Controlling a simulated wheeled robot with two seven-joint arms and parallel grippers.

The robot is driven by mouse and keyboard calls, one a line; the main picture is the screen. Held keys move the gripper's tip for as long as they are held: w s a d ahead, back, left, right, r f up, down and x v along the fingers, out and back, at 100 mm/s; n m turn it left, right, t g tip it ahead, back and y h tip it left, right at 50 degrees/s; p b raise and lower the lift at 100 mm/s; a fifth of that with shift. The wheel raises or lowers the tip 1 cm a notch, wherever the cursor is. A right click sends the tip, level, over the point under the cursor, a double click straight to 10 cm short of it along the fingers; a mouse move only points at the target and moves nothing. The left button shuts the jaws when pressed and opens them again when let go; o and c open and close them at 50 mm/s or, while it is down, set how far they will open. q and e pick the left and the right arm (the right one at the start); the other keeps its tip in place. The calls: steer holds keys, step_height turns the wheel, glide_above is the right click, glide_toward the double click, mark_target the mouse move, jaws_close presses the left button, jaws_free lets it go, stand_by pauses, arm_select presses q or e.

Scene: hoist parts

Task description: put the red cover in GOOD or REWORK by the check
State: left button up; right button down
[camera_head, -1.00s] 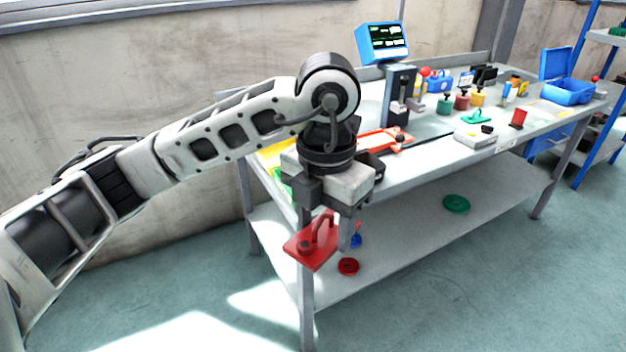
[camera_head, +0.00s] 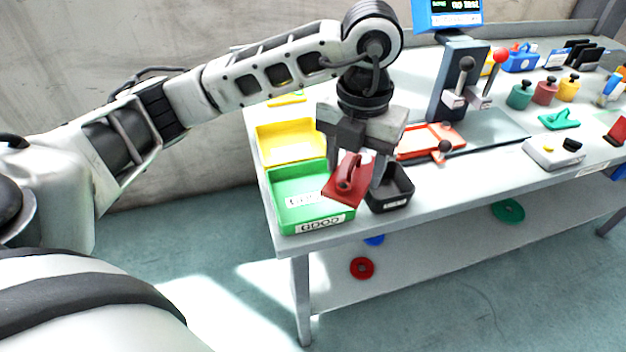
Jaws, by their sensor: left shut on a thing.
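My left gripper (camera_head: 362,165) is shut on the red cover (camera_head: 346,184) by its handle and holds it at the left end of the bench. In the picture the cover overlaps the right side of the green tray (camera_head: 325,219), whose front label reads GOOD. I cannot tell the cover's exact height above it. A yellow tray (camera_head: 262,150) sits directly behind the green one; no REWORK label is readable. A small black tray (camera_head: 404,201) with an unclear label stands to the right of the cover, partly hidden by the gripper. My right gripper is not in view.
A test stand with a blue screen (camera_head: 447,18) and levers rises behind an orange frame (camera_head: 430,138). The bench (camera_head: 478,185) carries colored knobbed weights, a green part (camera_head: 559,120) and a white box (camera_head: 553,152) further right. Bare bench lies right of the black tray.

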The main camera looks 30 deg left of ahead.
arm_select(q)
glide_above(309, 199)
steer(key=d, duration=0.1)
step_height(309, 199, down, 6)
steer(key=shift+d+f, duration=0.1)
steer(key=shift+a+f, duration=0.4)
steer(key=shift+f, duration=0.05)
steer(key=f, duration=0.2)
steer(key=f+p, duration=0.1)
steer(key=shift+a+f, duration=0.1)
steer(key=shift+a, duration=0.15)
steer(key=shift+w+f, duration=0.1)
steer(key=shift+f, duration=0.1)
steer(key=shift+f, duration=0.2)
steer(key=o, duration=1.2)
steer(key=shift+c, duration=0.2)
steer(key=shift+r, duration=0.15)
